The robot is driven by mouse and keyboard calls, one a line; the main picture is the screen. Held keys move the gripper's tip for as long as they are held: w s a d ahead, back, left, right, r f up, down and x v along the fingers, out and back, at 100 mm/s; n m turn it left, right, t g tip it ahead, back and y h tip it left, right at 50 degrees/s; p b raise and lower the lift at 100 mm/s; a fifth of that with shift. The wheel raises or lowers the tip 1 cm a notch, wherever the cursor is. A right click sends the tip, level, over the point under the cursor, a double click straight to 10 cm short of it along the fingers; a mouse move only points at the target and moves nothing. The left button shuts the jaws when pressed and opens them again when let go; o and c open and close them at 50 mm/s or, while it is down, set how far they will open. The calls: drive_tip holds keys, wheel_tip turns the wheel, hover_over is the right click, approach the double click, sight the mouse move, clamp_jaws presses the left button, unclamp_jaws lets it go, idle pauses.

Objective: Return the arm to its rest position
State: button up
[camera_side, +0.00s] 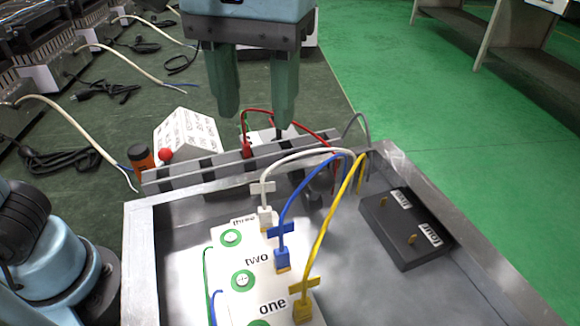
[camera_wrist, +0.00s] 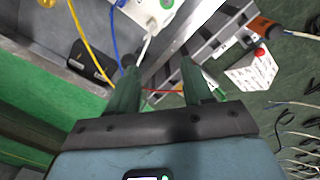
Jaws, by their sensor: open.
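My gripper (camera_side: 256,108) is at the top middle of the side view, pointing down above the far edge of the tray, with its two green fingers apart and nothing between them. In the wrist view my gripper (camera_wrist: 158,78) also shows its fingers apart. Below and nearer the camera in the side view, a white board (camera_side: 258,272) marked one, two and three carries a yellow plug (camera_side: 303,308), a blue plug (camera_side: 282,258) and a white plug (camera_side: 265,216), each with its cable. The fingers are apart from these plugs.
A metal tray (camera_side: 139,262) surrounds the board. A black block (camera_side: 405,228) with brass pins lies at its right. A slotted metal rail (camera_side: 215,170) runs along the far edge, beside a white box with a red button (camera_side: 187,135). Green floor (camera_side: 440,130) is clear at right.

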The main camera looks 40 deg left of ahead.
drive_tip(key=w+a+f+n+t+y, duration=0.1)
drive_tip(key=w+a+f, duration=0.2)
drive_tip(key=a, duration=0.5)
drive_tip(key=w+a+f+t, duration=0.1)
drive_tip(key=w+a+f, duration=0.2)
drive_tip(key=a, duration=0.5)
drive_tip(key=s+a+f+m+t+h, duration=0.1)
drive_tip(key=a+f+m+t, duration=0.3)
drive_tip(key=f, duration=0.7)
drive_tip(key=shift+a+f+m+t, duration=0.15)
drive_tip(key=shift+a+m+t, duration=0.25)
drive_tip(key=shift+t, duration=0.1)
